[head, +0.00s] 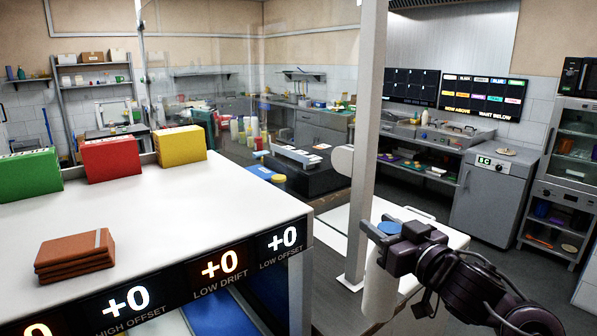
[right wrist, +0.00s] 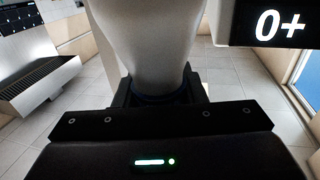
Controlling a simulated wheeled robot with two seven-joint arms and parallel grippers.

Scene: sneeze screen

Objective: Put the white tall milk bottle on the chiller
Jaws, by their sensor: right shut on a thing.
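My right gripper (head: 384,232) is shut on a white tall milk bottle (head: 380,290) with a blue cap, at the lower right of the head view. The bottle hangs about upright beside the metal post, and the gripper is near its top. In the right wrist view the bottle (right wrist: 150,45) fills the middle above the gripper (right wrist: 158,98). My left gripper is out of view.
A metal post (head: 363,150) and clear screen stand left of my right gripper. A white counter (head: 190,200) with coloured boxes (head: 110,158) and folded brown cloths (head: 75,255) fills the left. Open floor (head: 480,262) lies before the chiller.

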